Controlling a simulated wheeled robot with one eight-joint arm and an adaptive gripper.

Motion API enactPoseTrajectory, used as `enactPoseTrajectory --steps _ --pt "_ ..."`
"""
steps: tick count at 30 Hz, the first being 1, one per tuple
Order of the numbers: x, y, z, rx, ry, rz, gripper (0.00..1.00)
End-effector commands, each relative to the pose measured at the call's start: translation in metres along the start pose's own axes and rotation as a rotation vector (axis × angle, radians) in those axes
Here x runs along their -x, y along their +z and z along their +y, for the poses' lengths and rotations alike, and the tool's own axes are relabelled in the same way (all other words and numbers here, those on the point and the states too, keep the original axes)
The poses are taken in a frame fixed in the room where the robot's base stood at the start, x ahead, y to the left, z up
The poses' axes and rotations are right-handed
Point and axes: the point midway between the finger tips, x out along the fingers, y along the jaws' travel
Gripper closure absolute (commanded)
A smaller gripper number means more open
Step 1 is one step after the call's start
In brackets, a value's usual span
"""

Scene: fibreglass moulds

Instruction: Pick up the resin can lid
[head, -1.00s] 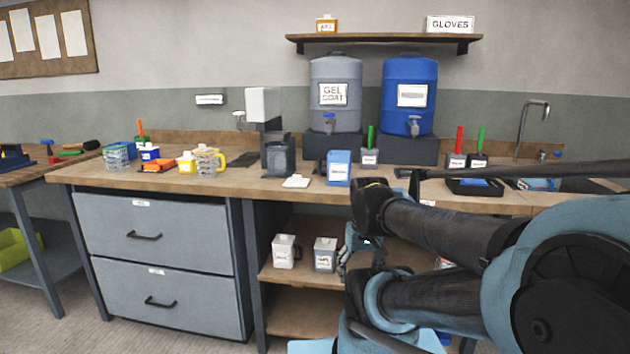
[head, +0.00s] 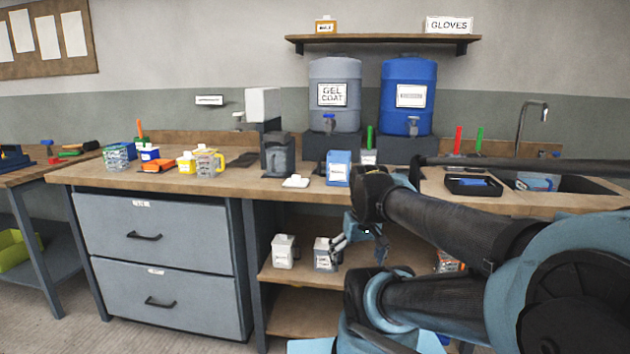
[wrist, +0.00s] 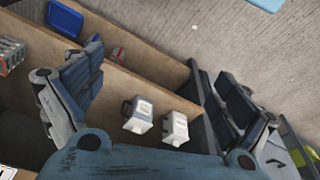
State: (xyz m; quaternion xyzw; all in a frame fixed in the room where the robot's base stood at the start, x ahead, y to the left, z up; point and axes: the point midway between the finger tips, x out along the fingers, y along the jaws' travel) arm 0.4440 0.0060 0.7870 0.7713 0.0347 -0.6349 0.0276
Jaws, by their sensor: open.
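A small flat white piece with a raised middle, which looks like the resin can lid (head: 295,181), lies on the workbench in the head view. It lies just left of a blue can (head: 339,169) with a white label. My gripper (head: 358,246) is below the bench top, in front of the open shelves, to the right of the lid and lower than it. Its two fingers are spread wide with nothing between them, as the wrist view (wrist: 155,100) also shows. The lid is not seen in the wrist view.
Two white-and-grey jugs (head: 284,251) stand on the shelf under the bench (head: 262,183). A dark grey container (head: 278,155) stands behind the lid. Coloured cups and jugs (head: 206,162) are further left. Bench in front of the drawers (head: 150,235) is clear. My arm hides the right side.

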Motion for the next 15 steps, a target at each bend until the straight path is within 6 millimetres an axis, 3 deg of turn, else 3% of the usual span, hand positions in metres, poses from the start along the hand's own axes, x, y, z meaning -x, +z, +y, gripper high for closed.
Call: enactPoseTrajectory --steps 6,15 --pt "0.054 -0.062 -0.01 0.189 -0.059 -0.004 0.03" --pt "0.119 -0.155 -0.024 0.469 -0.147 0.013 0.03"
